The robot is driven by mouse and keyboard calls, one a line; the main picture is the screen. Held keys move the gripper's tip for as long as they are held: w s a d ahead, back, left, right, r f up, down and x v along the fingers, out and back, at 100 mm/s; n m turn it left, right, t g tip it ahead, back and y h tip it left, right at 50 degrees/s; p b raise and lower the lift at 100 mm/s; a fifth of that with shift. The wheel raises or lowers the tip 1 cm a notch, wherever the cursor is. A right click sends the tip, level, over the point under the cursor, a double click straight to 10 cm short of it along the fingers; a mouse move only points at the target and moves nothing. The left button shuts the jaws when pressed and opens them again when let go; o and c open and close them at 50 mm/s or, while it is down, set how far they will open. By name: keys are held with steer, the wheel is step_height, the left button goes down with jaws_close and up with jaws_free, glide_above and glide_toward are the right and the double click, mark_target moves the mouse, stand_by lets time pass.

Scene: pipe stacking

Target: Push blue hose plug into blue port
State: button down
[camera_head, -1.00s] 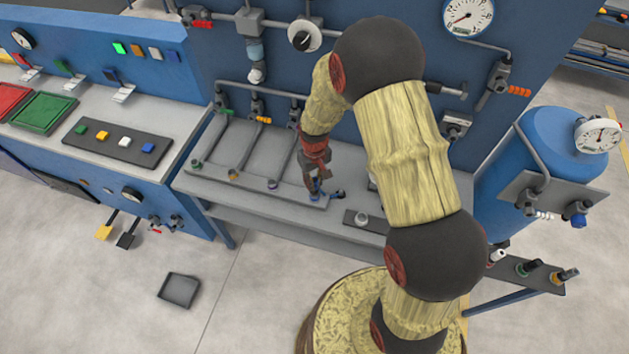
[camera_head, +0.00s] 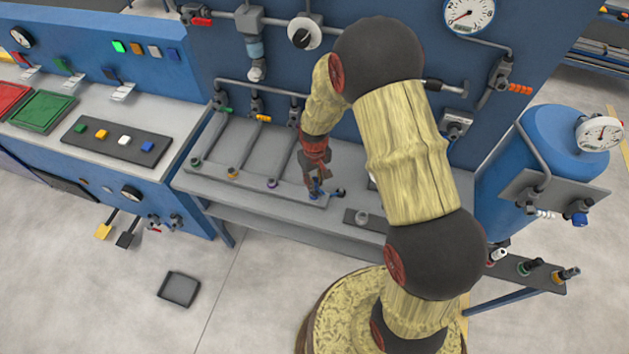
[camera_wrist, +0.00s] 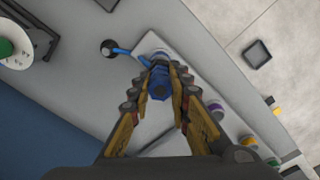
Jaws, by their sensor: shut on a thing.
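My gripper (camera_head: 316,186) is over the front right end of the grey bench. In the wrist view, my gripper (camera_wrist: 163,68) is shut on the blue hose plug (camera_wrist: 160,82), which sits between the fingers. A blue hose (camera_wrist: 122,51) runs from near the plug to a dark round fitting (camera_wrist: 108,47) on the bench. The blue port (camera_head: 315,196) is at the right end of the port strip, just under my fingertips and partly hidden. In the wrist view, the plug is at or very near the port; I cannot tell how deep it sits.
Along the strip stand a purple port (camera_head: 272,183), an orange port (camera_head: 232,174) and a green one (camera_head: 197,160). A small block with a grey fitting (camera_head: 362,217) lies to the right. Pipes with valves (camera_head: 257,108) stand behind. A dark tray (camera_head: 179,289) lies on the floor.

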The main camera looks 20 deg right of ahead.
steer(key=shift+f+b, duration=0.5)
steer(key=shift+f, duration=0.35)
steer(key=shift+r, duration=0.1)
steer(key=c, duration=1.7)
jaws_free()
steer(key=shift+o, duration=0.6)
steer(key=shift+r, duration=0.1)
step_height(320, 180, up, 12)
steer(key=shift+f, duration=0.1)
